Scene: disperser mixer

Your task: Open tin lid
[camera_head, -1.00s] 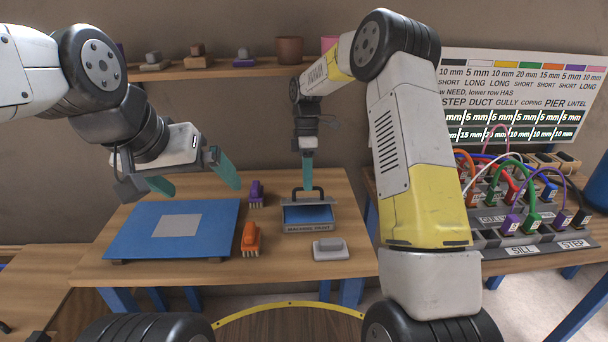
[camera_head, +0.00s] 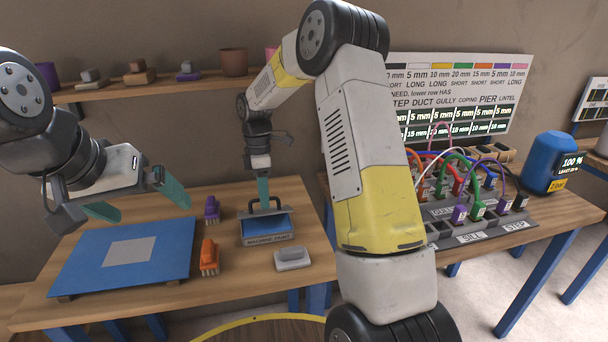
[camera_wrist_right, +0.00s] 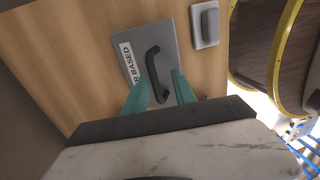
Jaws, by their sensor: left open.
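The tin is a grey box (camera_head: 270,240) labelled MACHINE PAINT, on the wooden table. Blue shows between its lettered front wall and a grey upper edge. A black handle (camera_head: 264,201) rises above that edge. In the right wrist view the handle (camera_wrist_right: 154,62) stands on a grey face (camera_wrist_right: 178,28) with a partly hidden "R BASED" label. My right gripper (camera_head: 263,190) points down at the handle, its teal fingers (camera_wrist_right: 160,88) on either side of it; whether they grip it is unclear. My left gripper (camera_head: 138,203) is open and empty above the blue board.
A blue board (camera_head: 80,262) with a grey square lies left of the tin. A purple brush (camera_head: 212,209), an orange brush (camera_head: 209,256) and a grey block (camera_head: 292,259) lie nearby. A cable rack (camera_head: 470,215) and blue barrel (camera_head: 548,160) stand right. A shelf (camera_head: 170,85) runs behind.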

